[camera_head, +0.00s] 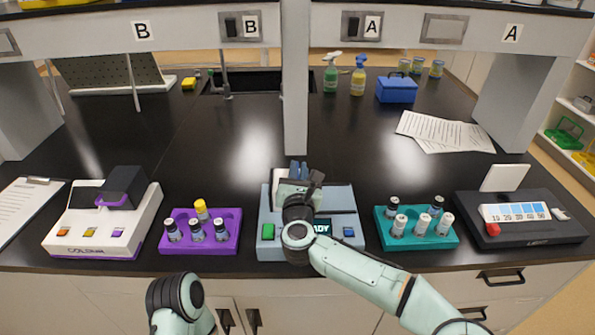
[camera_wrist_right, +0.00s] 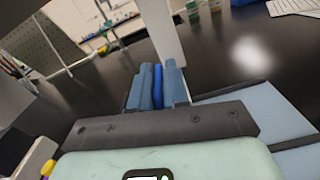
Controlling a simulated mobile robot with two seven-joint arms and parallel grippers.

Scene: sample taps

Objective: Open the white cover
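A light blue-grey instrument (camera_head: 345,205) with a green button and a lit display stands at the front middle of the bench. A white piece (camera_head: 279,177), which looks like its cover, shows just left of my right gripper; most of it is hidden behind the gripper. My right gripper (camera_head: 298,171) is over this instrument. In the right wrist view its blue-grey fingers (camera_wrist_right: 158,85) are close together, with a bright blue strip (camera_wrist_right: 158,92), probably the cover's handle, between them. How far the cover is raised I cannot tell. My left gripper is out of view.
A purple rack (camera_head: 235,228) with vials stands left of the instrument, a teal rack (camera_head: 385,235) right. A white analyser (camera_head: 75,232) with a dark lid is far left. A dark device (camera_head: 540,232) with a raised white panel is far right. A pillar (camera_head: 294,80) rises behind.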

